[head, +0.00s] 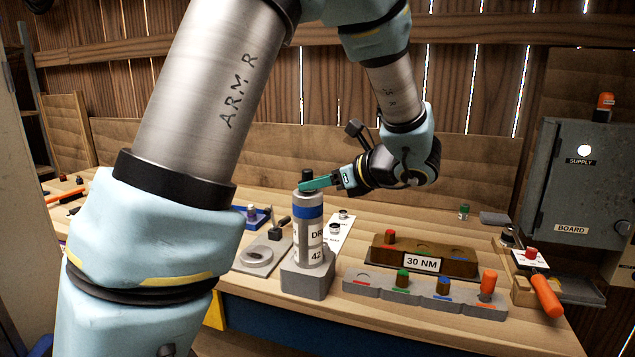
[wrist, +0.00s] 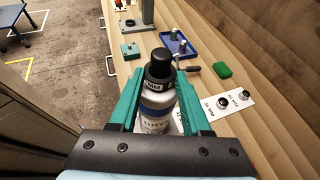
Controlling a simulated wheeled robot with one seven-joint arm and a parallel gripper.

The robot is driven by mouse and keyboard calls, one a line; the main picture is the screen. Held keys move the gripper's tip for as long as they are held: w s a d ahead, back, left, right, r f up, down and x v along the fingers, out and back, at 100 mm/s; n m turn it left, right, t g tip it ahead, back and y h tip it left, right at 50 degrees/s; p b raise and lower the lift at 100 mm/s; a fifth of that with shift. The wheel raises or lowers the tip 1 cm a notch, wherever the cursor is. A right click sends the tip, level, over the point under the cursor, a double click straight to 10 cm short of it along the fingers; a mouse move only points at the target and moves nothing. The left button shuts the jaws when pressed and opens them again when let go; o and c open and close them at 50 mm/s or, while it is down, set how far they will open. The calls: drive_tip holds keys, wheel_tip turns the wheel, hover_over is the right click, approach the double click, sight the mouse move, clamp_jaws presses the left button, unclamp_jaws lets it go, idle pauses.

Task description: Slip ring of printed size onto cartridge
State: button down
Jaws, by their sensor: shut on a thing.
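The cartridge (head: 309,229) is a white cylinder with a blue band and a label reading "DR" and "42", partly cut off. It stands upright in a grey block (head: 308,277). It also shows in the wrist view (wrist: 155,116), below the fingers. My gripper (head: 304,183) is at its top with green fingers, shut on a black ring-like piece (wrist: 158,76) with a small label ending in "MM". This dark piece (head: 307,174) sits over the cartridge's top, in line with it. I cannot tell whether it is seated or only held there.
A white card (head: 339,232) with two small dark rings lies right of the cartridge. A brown "30 NM" block (head: 423,262) and a grey tray (head: 425,297) with coloured plugs stand further right. A grey plate (head: 262,256) lies left. A cabinet (head: 580,190) stands at right.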

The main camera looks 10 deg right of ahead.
drive_tip(key=shift+c, duration=1.4)
unclamp_jaws()
drive_tip(key=shift+f, duration=0.1)
drive_tip(key=b+v, duration=0.3)
drive_tip(key=v, duration=0.8)
